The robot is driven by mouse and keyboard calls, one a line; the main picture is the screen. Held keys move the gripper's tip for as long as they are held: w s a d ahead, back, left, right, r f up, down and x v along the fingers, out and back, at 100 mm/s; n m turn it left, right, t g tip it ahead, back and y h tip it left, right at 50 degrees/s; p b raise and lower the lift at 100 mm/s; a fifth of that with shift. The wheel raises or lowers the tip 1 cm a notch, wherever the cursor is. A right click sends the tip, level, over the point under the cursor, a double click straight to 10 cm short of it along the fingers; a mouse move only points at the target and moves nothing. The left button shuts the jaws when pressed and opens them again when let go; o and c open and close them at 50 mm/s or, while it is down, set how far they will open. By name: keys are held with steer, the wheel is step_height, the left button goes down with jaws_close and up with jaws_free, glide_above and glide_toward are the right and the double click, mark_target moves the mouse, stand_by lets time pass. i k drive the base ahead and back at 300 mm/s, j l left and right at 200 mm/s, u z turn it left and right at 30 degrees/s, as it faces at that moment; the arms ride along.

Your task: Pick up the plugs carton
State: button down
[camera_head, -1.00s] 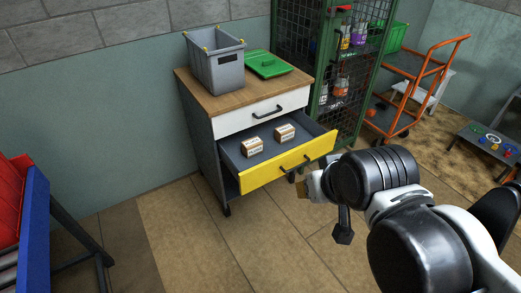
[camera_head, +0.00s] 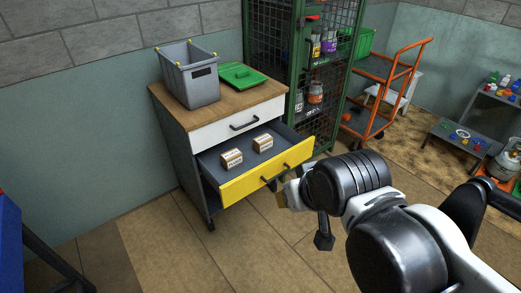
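Two small tan cartons with white labels lie in the open yellow-fronted drawer (camera_head: 270,172). One carton (camera_head: 231,159) is at the left and the other carton (camera_head: 263,143) is a little behind it to the right. The lettering is too small to tell surely which one is the plugs carton. My gripper (camera_head: 285,194) is at the end of the black and white arm, near the right end of the drawer front in the picture, apart from both cartons. Its fingers are mostly hidden by the arm, so their opening does not show.
A blue rack (camera_head: 10,245) is at left. Floor before the cabinet is clear.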

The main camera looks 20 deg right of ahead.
mark_target(232, 158)
steer(key=i+l+u, duration=0.15)
steer(key=l, duration=0.55)
steer(key=i+l+u, duration=0.15)
steer(key=i+l, duration=0.15)
steer(key=l, duration=0.4)
steer(key=i+l+u, duration=0.15)
steer(key=l, duration=0.55)
steer(key=i+l+u, duration=0.1)
steer(key=l, duration=0.65)
steer(key=i+l+u, duration=0.15)
steer(key=l, duration=0.6)
steer(key=i+l+u, duration=0.15)
steer(key=l, duration=0.65)
